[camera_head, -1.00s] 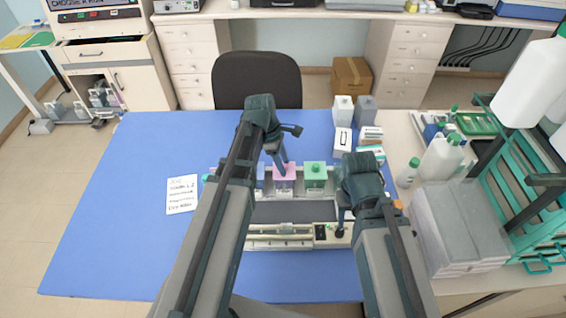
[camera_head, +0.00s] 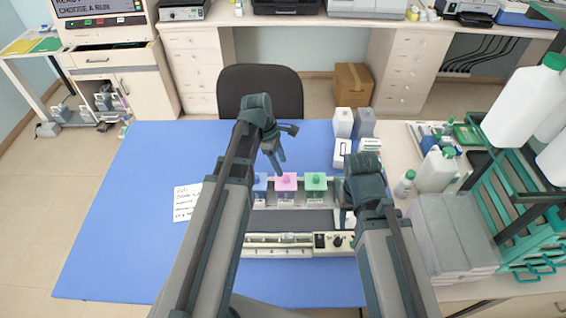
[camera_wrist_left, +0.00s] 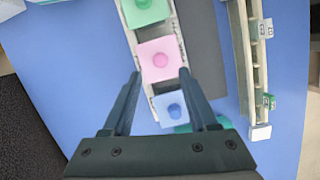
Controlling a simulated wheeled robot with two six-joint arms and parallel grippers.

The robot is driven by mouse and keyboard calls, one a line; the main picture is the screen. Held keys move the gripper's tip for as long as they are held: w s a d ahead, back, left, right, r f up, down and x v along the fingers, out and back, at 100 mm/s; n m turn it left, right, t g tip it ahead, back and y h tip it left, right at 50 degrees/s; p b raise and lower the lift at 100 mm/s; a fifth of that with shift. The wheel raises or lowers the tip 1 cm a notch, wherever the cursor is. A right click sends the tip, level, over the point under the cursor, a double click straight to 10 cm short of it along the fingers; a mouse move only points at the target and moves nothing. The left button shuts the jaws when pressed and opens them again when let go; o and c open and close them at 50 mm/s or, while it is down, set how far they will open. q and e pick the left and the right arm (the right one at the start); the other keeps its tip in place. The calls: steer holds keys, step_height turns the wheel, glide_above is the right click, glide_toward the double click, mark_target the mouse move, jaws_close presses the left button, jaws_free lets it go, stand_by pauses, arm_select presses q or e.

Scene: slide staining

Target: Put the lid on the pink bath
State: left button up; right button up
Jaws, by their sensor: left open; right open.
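The pink lid (camera_head: 287,186), with its round knob, sits on the pink bath (camera_head: 286,200) in the row, between the blue and green ones. It looks level in the left wrist view (camera_wrist_left: 159,47). My left gripper (camera_head: 278,170) is open just behind and left of the pink knob, apart from it. In the left wrist view its open fingers (camera_wrist_left: 160,73) flank the pink and blue lids in the picture, with nothing held. My right gripper (camera_head: 345,224) is open at the right end of the row; its fingertips are partly hidden by its arm.
The blue lid (camera_wrist_left: 171,107) and green lid (camera_head: 316,183) cover the neighbouring baths. A cream device (camera_head: 285,246) lies in front. A written card (camera_head: 186,202) lies left. The blue mat (camera_head: 130,230) is clear at left.

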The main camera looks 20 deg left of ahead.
arm_select(q)
steer(key=p+v, duration=0.6)
steer(key=v, duration=0.2)
arm_select(e)
step_height(320, 180, up, 8)
steer(key=shift+f, duration=0.25)
arm_select(q)
steer(key=shift+f, duration=0.1)
arm_select(e)
step_height(320, 180, down, 13)
steer(key=b, duration=1.2)
steer(key=shift+r, duration=0.15)
steer(key=shift+f+b, duration=0.25)
steer(key=shift+b, duration=0.2)
arm_select(q)
steer(key=s+d+f+m+y, duration=0.4)
steer(key=s+d+f+m, duration=0.9)
steer(key=m, duration=0.9)
steer(key=shift+s+d+f+m, duration=0.4)
steer(key=shift+s+d, duration=0.15)
steer(key=shift+d, duration=0.25)
